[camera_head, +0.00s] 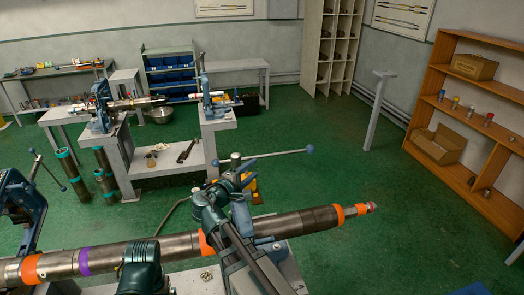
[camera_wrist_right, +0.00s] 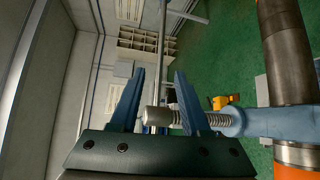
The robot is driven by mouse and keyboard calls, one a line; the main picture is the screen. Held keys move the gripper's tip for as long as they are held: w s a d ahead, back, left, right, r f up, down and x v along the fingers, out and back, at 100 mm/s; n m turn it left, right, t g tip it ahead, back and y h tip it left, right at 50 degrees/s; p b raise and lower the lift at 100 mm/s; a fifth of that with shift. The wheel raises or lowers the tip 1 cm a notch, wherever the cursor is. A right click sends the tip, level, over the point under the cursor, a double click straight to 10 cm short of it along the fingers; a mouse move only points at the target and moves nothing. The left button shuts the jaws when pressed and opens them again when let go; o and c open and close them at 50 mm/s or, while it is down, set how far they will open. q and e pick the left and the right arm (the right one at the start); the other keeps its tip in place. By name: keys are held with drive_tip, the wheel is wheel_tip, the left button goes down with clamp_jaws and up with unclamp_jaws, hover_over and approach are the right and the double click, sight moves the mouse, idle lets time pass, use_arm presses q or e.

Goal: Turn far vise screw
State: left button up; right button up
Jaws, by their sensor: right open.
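A long steel pipe (camera_head: 290,222) with orange bands and one purple band lies across the foreground. A blue vise (camera_head: 241,214) stands at it, partly hidden by my right arm. Its long screw handle bar (camera_head: 280,154) with a ball end sticks out to the right. My right gripper (camera_head: 243,178) is at the top of this vise. In the right wrist view, the threaded screw (camera_wrist_right: 190,117) with its grey head (camera_wrist_right: 155,118) comes out of the blue vise body (camera_wrist_right: 258,121). Contact cannot be told. My left gripper is out of view.
Another blue vise (camera_head: 17,205) holds the pipe at the left. Grey work tables (camera_head: 172,186) with a second clamped pipe stand farther back. Wooden shelves (camera_head: 459,112) stand at the right. The green floor (camera_head: 350,175) between is open.

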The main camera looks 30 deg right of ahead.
sight(272, 155)
drive_tip(key=b+x, duration=0.2)
drive_tip(key=x, duration=1.2)
drive_tip(key=shift+s, duration=0.1)
clamp_jaws()
idle(1.0)
